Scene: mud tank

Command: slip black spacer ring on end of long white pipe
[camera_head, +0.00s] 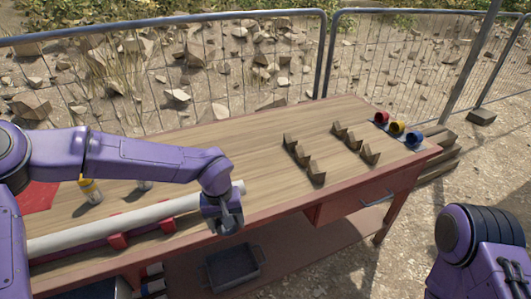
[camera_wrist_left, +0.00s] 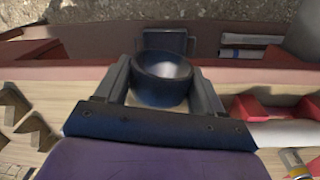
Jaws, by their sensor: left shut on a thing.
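The long white pipe (camera_head: 130,227) lies along the table's front on red supports (camera_head: 118,241); its right end (camera_head: 241,187) shows just past my left wrist. My left gripper (camera_head: 226,222) is at the table's front edge, in front of and below that end. In the left wrist view my left gripper (camera_wrist_left: 163,85) is shut on the black spacer ring (camera_wrist_left: 160,92), with its opening facing up towards the camera. The pipe (camera_wrist_left: 285,134) shows there at right, apart from the ring. My right arm shows at lower right; its gripper is out of view.
Wooden notched blocks (camera_head: 316,172) stand in rows right of the pipe. Red, yellow (camera_head: 396,127) and blue cups sit at the far right corner. A grey tray (camera_head: 232,270) is on the lower shelf. The table between pipe and blocks is clear.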

